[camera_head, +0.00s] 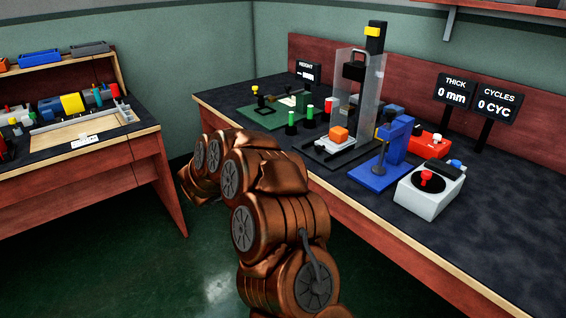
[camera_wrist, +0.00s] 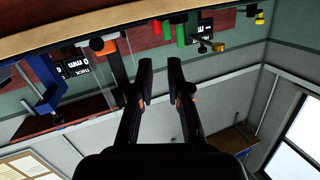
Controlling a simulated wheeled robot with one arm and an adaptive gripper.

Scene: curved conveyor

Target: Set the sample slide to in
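The sample slide appears to be the pale grey plate (camera_head: 332,146) at the foot of a tall black test stand (camera_head: 375,50) in the head view. An orange block (camera_head: 339,134) sits on it, below a clear upright guard (camera_head: 350,90). How far in the slide sits is hard to tell. The orange block also shows in the wrist view (camera_wrist: 98,45), where the picture is turned over. My gripper (camera_wrist: 160,78) is open, with nothing between its two black fingers. It is apart from the stand; in the head view my copper arm hides it.
A blue press (camera_head: 378,170) and a white box with a red button (camera_head: 428,190) stand right of the stand. Green and red posts (camera_head: 310,112) and a green fixture (camera_head: 275,112) stand left. A second bench (camera_head: 100,150) is far left. Floor (camera_head: 190,265) between benches is clear.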

